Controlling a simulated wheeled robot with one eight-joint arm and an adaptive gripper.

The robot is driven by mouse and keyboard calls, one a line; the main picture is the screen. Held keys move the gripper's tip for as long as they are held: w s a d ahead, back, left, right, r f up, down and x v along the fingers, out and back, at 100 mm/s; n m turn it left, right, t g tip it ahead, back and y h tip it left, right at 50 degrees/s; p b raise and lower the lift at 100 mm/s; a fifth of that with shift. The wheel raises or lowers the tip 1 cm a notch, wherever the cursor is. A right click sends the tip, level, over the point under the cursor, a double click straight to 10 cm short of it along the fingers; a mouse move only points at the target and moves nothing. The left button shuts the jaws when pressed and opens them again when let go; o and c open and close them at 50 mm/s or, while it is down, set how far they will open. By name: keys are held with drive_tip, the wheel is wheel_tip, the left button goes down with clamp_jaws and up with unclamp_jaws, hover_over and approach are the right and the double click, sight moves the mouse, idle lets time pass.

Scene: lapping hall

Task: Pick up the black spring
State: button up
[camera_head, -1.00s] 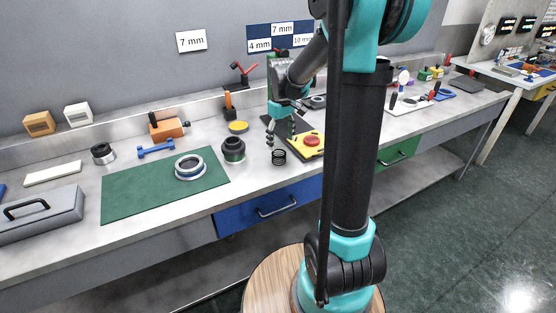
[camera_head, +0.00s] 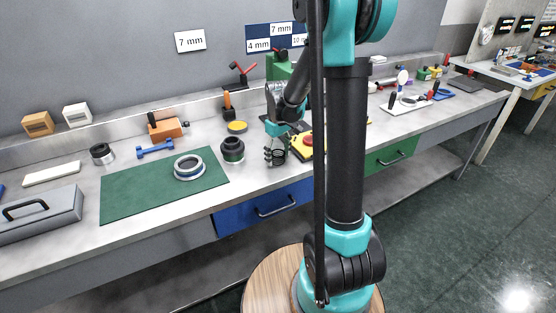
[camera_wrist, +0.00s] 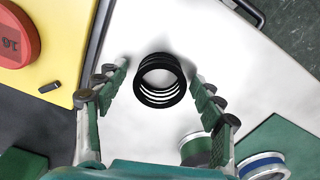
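The black spring (camera_wrist: 160,80) stands on the pale bench top. In the wrist view it lies between and just beyond the tips of my two fingers, with a gap on each side. My gripper (camera_wrist: 160,95) is open and empty. In the head view my gripper (camera_head: 275,155) is low over the bench at the spring (camera_head: 281,156), and its fingers partly overlap the spring there. I cannot tell from that view whether they touch it.
A yellow plate with a red disc (camera_wrist: 18,38) lies left of the spring in the wrist view. A green-and-black cylinder (camera_head: 232,150) and a green mat (camera_head: 130,196) with a ring (camera_head: 188,168) are to the left in the head view. The bench front edge is close.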

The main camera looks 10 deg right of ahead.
drive_tip(key=c, duration=0.9)
